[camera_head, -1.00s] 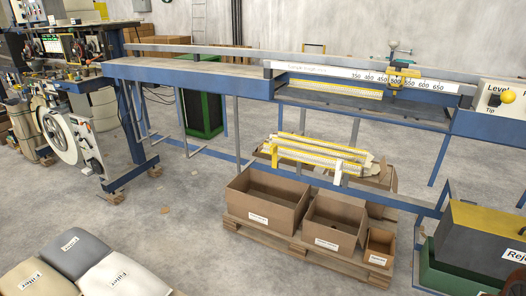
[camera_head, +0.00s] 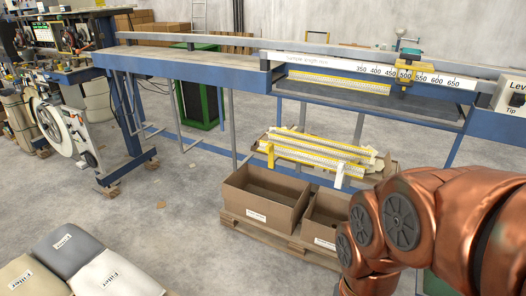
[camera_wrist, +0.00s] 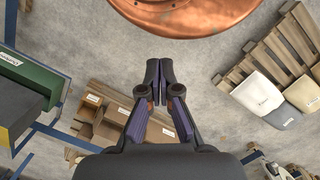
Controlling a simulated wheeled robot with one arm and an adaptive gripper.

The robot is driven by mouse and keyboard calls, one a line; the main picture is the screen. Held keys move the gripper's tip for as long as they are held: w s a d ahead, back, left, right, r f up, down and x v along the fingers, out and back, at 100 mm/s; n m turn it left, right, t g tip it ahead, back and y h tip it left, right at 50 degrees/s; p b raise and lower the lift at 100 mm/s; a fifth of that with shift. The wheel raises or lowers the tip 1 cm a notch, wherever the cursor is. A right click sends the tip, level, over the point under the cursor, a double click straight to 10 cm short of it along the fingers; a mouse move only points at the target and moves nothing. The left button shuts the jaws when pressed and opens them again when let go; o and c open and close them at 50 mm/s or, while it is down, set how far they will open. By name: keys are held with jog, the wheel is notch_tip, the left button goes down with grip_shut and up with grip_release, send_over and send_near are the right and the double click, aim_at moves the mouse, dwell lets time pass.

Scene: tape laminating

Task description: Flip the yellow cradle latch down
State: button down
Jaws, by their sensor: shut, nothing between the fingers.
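A stack of yellow-edged strips (camera_head: 318,150) lies in a low cradle above the boxes in the head view. A small upright yellow piece (camera_head: 270,155) at its left end looks like the cradle latch, but it is too small to tell for sure. A pale upright piece (camera_head: 340,173) stands near the right end. My gripper (camera_wrist: 159,65) shows in the wrist view with its fingers together and empty. It hangs over bare floor, apart from the cradle. The gripper is out of the head view, where only my copper arm shows at the lower right.
Open cardboard boxes (camera_head: 264,211) stand on a pallet below the strips. A blue-framed bench (camera_head: 190,68) with a length scale (camera_head: 330,66) and yellow slider (camera_head: 402,75) runs behind. Filler sacks (camera_head: 72,250) lie at lower left. The middle floor is clear.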

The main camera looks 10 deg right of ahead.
jog(key=w+a+f+m+t+y+b, duration=0.1)
jog(key=w+a+f+m+t+b, duration=0.15)
jog(key=w, duration=0.95)
jog(key=w+a+f+m+t+y+b, duration=0.15)
jog(key=w+t, duration=0.25)
jog(key=w, duration=0.7)
jog(key=w+a+f+m+t+y+b, duration=0.1)
jog(key=w+f+m+t+b, duration=0.15)
jog(key=w, duration=0.95)
jog(key=w+d+r+m+t+b, duration=0.1)
jog(key=w+d+m+t+b, duration=0.2)
jog(key=w, duration=0.6)
jog(key=w+d+m+t+b, duration=0.3)
jog(key=w+d+m+t, duration=0.3)
jog(key=w, duration=0.3)
jog(key=shift+w+r+m+t+h, duration=0.35)
jog(key=shift+r+t, duration=0.05)
jog(key=shift+t, duration=0.4)
